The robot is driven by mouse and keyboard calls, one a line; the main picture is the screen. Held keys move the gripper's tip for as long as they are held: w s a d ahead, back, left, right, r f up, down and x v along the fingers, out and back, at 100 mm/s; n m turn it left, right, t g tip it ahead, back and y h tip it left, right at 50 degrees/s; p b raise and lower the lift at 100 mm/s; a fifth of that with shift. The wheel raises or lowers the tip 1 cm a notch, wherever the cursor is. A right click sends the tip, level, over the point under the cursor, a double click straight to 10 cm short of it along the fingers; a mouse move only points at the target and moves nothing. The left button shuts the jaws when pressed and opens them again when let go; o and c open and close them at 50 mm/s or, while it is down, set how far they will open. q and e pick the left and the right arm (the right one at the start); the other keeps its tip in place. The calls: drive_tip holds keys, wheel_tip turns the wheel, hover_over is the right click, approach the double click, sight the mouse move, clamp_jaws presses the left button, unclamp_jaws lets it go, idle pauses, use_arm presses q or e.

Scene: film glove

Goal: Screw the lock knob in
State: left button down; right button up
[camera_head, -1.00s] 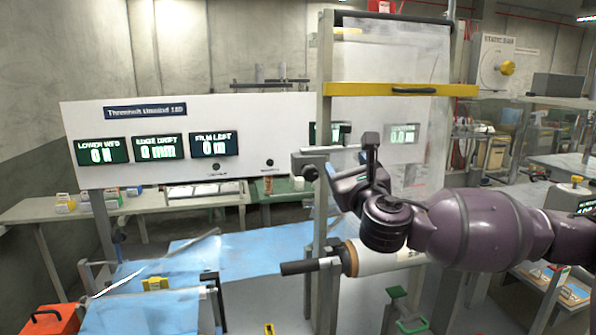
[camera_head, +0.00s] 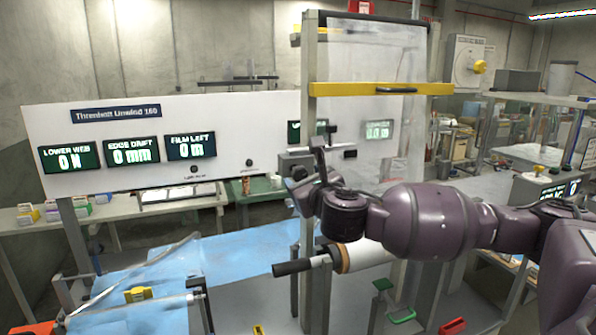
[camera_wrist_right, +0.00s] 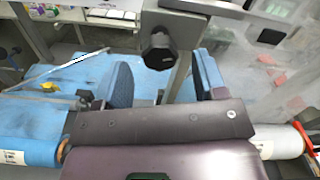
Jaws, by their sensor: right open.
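The lock knob (camera_wrist_right: 158,52) is black and lobed. It sits on a grey block at the metal upright, near the top of the right wrist view. My right gripper (camera_wrist_right: 164,75) is open, with its two blue fingers apart on either side of the knob's line. The knob appears beyond the fingertips, and no contact shows. In the head view my right gripper (camera_head: 299,188) is beside the upright (camera_head: 312,100), just below the grey block (camera_head: 293,162). The knob is hard to make out there. My left gripper is not in view.
A yellow bar (camera_head: 350,89) crosses the frame above my right arm. A roll with a black shaft (camera_head: 293,267) lies below the gripper. Blue film (camera_head: 235,252) spreads at left. A white display panel (camera_head: 110,180) stands behind.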

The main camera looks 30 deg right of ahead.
sight(302, 177)
drive_tip(key=shift+p+x, duration=0.3)
drive_tip(key=shift+x, duration=1.9)
drive_tip(key=c, duration=0.9)
drive_tip(key=shift+c, duration=0.2)
drive_tip(key=shift+m, duration=0.4)
